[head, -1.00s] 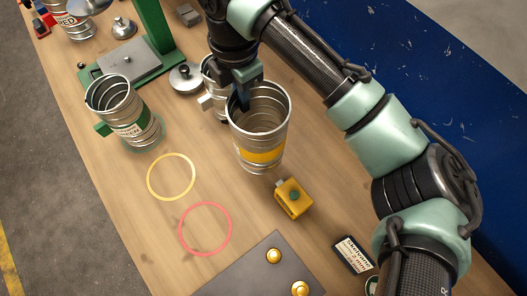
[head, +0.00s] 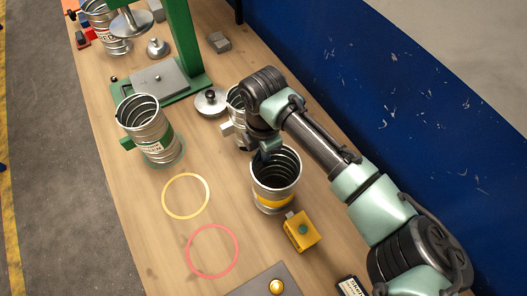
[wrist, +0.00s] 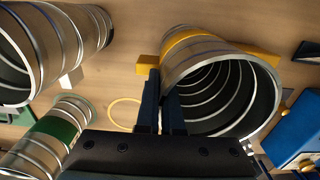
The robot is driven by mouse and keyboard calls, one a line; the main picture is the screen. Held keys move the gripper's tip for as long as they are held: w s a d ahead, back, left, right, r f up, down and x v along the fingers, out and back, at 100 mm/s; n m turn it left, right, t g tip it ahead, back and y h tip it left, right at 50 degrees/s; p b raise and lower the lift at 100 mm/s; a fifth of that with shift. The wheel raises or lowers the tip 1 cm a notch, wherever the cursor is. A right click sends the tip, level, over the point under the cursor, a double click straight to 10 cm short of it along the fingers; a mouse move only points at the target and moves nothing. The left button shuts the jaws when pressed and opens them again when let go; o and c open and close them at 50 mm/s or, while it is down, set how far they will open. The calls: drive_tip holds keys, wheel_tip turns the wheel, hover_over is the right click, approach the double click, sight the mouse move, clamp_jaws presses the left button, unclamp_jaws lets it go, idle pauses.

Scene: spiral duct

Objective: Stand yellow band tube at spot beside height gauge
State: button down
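The yellow band tube (head: 275,182) is a ribbed metal tube, open at the top and close to upright, near the middle of the bench in the head view. My gripper (head: 266,148) is at its rim. In the wrist view my gripper's fingers (wrist: 161,108) are close together over the near wall of the yellow band tube (wrist: 215,85), and look shut on it. I cannot tell whether its base touches the bench. A green stand (head: 183,45) with a grey plate, perhaps the height gauge, is at the back. A yellow ring (head: 186,196) marks bare bench to the tube's left.
A green band tube (head: 151,131) stands at left. Another metal tube (head: 236,103) is partly hidden behind my arm. A yellow block (head: 301,231) with a green button is close in front of the held tube. A red ring (head: 212,251) lies empty in front.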

drive_tip(key=shift+f, duration=0.1)
drive_tip(key=c, duration=1.5)
unclamp_jaws()
drive_tip(key=o, duration=0.4)
wheel_tip(320, 180, up, 12)
drive_tip(key=b, duration=0.3)
